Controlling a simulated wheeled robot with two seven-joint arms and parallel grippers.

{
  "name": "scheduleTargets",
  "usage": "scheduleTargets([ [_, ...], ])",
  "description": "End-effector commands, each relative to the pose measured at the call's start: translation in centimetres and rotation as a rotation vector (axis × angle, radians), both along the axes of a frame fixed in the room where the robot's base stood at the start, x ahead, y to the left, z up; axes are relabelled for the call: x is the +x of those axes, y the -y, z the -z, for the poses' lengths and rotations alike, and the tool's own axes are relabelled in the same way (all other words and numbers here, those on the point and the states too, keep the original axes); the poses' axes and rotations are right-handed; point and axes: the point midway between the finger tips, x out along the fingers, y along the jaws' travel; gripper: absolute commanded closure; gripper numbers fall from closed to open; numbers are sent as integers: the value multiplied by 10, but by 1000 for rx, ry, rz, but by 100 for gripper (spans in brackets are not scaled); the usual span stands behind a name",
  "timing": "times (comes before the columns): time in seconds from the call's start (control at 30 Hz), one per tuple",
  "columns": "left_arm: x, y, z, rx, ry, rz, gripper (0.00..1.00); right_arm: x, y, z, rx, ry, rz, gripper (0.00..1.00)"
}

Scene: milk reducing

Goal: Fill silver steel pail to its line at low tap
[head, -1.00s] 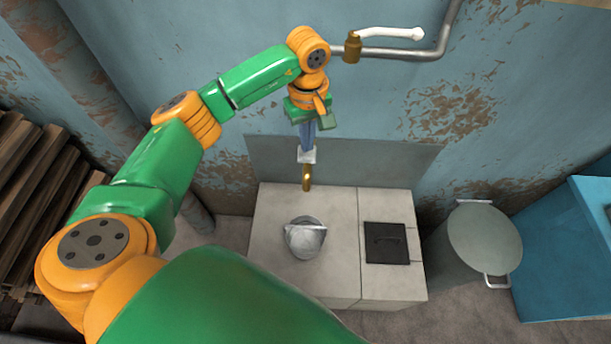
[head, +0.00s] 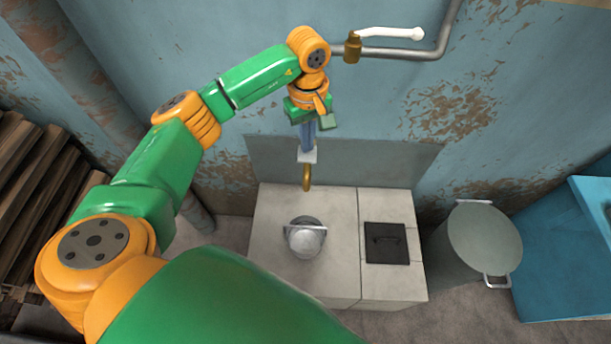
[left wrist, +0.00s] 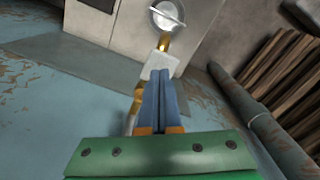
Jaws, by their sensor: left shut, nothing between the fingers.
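The silver steel pail (head: 305,243) stands on the pale block top, in front of the low brass tap (head: 307,180). It also shows at the top of the left wrist view (left wrist: 167,16), with its handle lying across the mouth. Its line and water level cannot be made out. My left gripper (head: 307,150) is shut and empty, its blue fingers pointing down at the white square piece (left wrist: 160,65) on the tap. The fingertips are at or against that piece; contact cannot be told. No stream from the spout is clear. My right gripper is not in view.
A dark square hatch (head: 387,243) is right of the pail. A grey lidded bin (head: 483,240) and a blue cabinet (head: 570,250) stand further right. A pipe with a white lever (head: 390,34) runs above. Wooden slats (head: 30,190) stand at the left.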

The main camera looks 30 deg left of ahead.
Motion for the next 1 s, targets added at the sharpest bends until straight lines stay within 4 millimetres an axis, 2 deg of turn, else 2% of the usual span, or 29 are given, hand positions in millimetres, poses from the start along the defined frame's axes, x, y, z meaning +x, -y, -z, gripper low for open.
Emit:
scheduleTargets([
  [0.47,0,0,1,0,0,0,100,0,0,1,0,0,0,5],
  [1.0,0,0,17,1,-1,0,100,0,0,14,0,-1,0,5],
])
